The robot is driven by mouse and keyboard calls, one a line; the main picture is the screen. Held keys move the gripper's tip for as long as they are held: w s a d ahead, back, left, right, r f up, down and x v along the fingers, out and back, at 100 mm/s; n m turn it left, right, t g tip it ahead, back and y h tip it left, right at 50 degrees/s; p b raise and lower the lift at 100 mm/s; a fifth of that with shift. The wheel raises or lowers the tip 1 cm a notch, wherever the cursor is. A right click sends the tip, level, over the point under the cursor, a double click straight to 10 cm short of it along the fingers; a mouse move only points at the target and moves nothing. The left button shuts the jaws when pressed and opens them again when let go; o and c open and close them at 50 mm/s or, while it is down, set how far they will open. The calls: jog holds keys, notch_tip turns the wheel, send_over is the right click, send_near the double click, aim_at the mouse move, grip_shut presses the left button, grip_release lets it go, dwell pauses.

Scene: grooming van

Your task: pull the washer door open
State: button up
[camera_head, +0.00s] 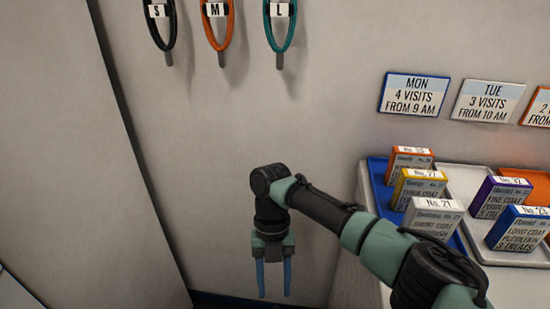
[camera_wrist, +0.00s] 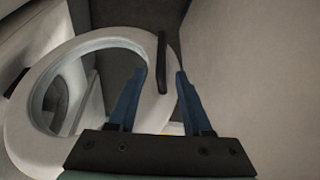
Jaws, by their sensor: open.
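The washer door (camera_wrist: 100,42) is a white ring around a round window, filling the left of the wrist view. A dark upright bar handle (camera_wrist: 162,50) sits on its right side. My gripper (camera_wrist: 159,72) is open with blue fingers, and the handle shows between the fingertips, nearer the right one. I cannot tell how deep the handle lies between them or whether they touch it. Whether the door stands ajar is unclear. In the head view my gripper (camera_head: 274,294) points down in front of a plain wall, and the washer is out of view.
Trays (camera_head: 376,172) holding several small labelled boxes stand on a counter (camera_head: 353,276) at the right, beneath my arm. Visit signs (camera_head: 414,94) and looped leads (camera_head: 280,28) hang on the wall. A pale wall or panel (camera_wrist: 255,80) closes off the right of the wrist view.

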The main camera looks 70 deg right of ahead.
jog(key=p+v, duration=0.1)
jog(key=v, duration=0.4)
jog(key=shift+r, duration=0.1)
dwell(0.4)
